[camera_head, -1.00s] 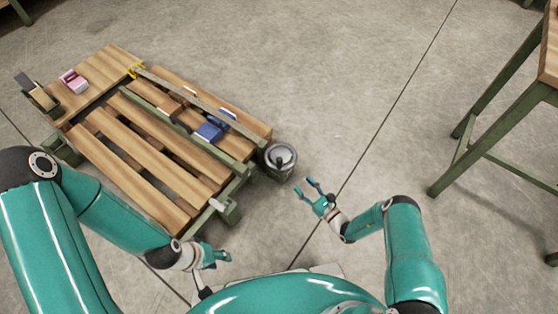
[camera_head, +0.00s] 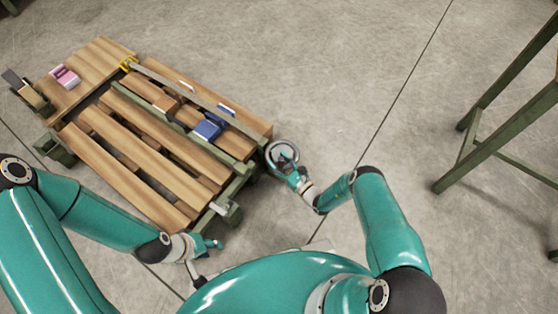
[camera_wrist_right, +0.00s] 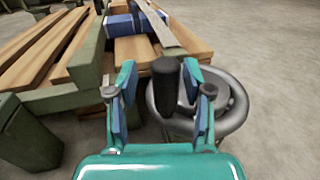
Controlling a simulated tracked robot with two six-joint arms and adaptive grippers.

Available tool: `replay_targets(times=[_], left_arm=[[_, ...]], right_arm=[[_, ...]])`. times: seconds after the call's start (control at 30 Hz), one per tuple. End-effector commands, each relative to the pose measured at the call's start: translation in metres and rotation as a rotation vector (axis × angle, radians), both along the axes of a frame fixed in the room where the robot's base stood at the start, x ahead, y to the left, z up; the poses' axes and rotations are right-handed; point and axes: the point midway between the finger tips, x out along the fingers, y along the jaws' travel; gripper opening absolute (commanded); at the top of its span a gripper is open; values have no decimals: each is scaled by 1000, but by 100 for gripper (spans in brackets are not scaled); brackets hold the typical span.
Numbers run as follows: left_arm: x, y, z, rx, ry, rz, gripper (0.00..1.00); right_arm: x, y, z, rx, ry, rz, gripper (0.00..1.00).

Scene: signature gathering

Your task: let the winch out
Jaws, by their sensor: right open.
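The winch is a grey round wheel (camera_head: 283,145) at the right corner of a low slatted wooden bench. In the right wrist view the wheel (camera_wrist_right: 240,112) shows with an upright black handle (camera_wrist_right: 165,90). My right gripper (camera_head: 284,170) is at the near edge of the wheel. In the right wrist view it (camera_wrist_right: 160,75) is open, with the handle between or just beyond its fingers, closer to the right finger. I cannot tell whether they touch. My left gripper (camera_head: 208,245) is low, near the bench's front corner; its finger gap is unclear.
A tall green-legged table (camera_head: 500,135) stands right. The floor between is clear.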

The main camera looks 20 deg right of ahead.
Motion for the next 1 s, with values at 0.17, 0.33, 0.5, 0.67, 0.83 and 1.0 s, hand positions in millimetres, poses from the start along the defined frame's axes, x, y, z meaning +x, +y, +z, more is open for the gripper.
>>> replay_targets(times=[0.17, 0.33, 0.5, 0.67, 0.83, 1.0], left_arm=[[0, 0, 0, 0, 0, 0, 40], [0, 0, 0, 0, 0, 0, 40], [0, 0, 0, 0, 0, 0, 40], [0, 0, 0, 0, 0, -2, 40], [0, 0, -3, 0, 0, 0, 40], [0, 0, -12, 0, 0, 0, 40]], right_arm=[[-2, -7, 0, -1, 1, -13, 39], [-2, -8, 0, -1, 1, -15, 11], [-2, -8, 0, -1, 1, -15, 0], [-3, 0, 0, 0, 1, -13, 0], [-3, -8, -1, -1, 0, -4, 0], [-5, -19, -3, -2, -1, 27, 0]])
